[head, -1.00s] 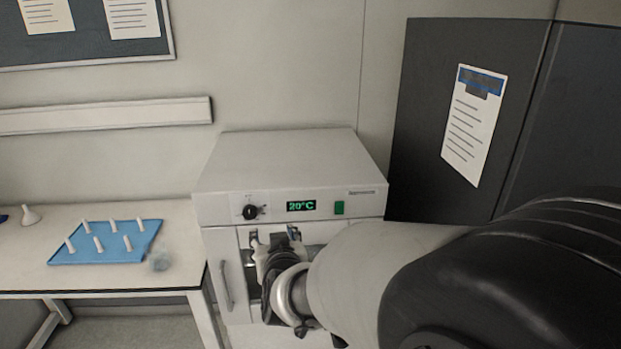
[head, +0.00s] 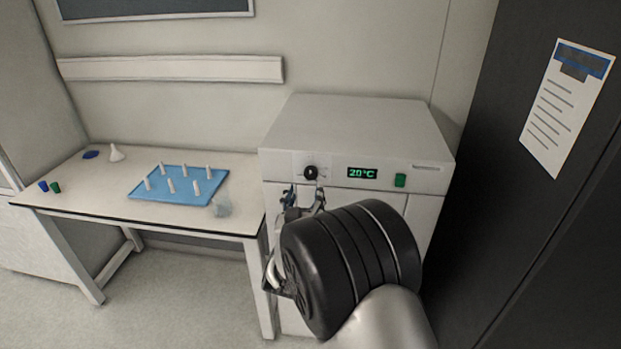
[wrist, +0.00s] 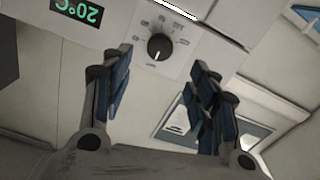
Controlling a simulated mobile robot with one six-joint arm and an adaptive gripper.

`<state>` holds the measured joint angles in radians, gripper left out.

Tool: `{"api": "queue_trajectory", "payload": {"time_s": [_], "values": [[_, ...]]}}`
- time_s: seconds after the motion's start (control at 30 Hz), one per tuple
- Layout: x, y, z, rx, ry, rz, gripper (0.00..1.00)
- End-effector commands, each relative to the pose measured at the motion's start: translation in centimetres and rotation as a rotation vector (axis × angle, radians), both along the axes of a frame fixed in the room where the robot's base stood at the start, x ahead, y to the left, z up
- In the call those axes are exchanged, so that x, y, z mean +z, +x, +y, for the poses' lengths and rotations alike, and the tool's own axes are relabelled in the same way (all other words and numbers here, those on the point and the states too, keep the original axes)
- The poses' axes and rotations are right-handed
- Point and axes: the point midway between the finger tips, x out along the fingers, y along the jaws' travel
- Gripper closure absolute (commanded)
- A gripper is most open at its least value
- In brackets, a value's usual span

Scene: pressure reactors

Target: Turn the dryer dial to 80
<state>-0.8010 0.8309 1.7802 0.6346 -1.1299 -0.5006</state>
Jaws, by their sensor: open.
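The dryer (head: 350,125) is a light grey box cabinet right of the table in the head view. Its black round dial (head: 310,172) is at the left of the front panel. The green display (head: 362,173) reads 20°C, and it also shows upside down in the wrist view (wrist: 77,12). In the wrist view the dial (wrist: 159,47) sits on a white marked plate, between and beyond my fingertips. My gripper (wrist: 160,75) is open and empty, apart from the dial. In the head view my gripper (head: 303,200) is just below the dial, partly hidden by my wrist.
A green switch (head: 400,180) is right of the display. A white table (head: 100,195) at left holds a blue peg rack (head: 185,197), a clear container (head: 222,205), a funnel (head: 116,153) and small caps. A dark cabinet (head: 540,200) stands close on the right.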

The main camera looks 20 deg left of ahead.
Motion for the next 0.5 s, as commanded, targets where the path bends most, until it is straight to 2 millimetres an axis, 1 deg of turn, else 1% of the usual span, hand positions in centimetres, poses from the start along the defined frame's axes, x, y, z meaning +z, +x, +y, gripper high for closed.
{"api": "queue_trajectory", "payload": {"time_s": [0.03, 0.1, 0.3, 0.4, 0.5], "values": [[-0.1, 1.2, 0.2, -0.002, 0.002, -0.002, 0.46], [-0.1, 2.7, 0.5, -0.002, 0.002, -0.002, 0.46], [-0.1, 6.5, 1.5, -0.001, 0.001, -0.001, 0.46], [-0.1, 7.8, 1.8, -0.001, 0.001, -0.001, 0.46], [0.0, 8.6, 2.0, 0.000, 0.000, 0.000, 0.46]]}}
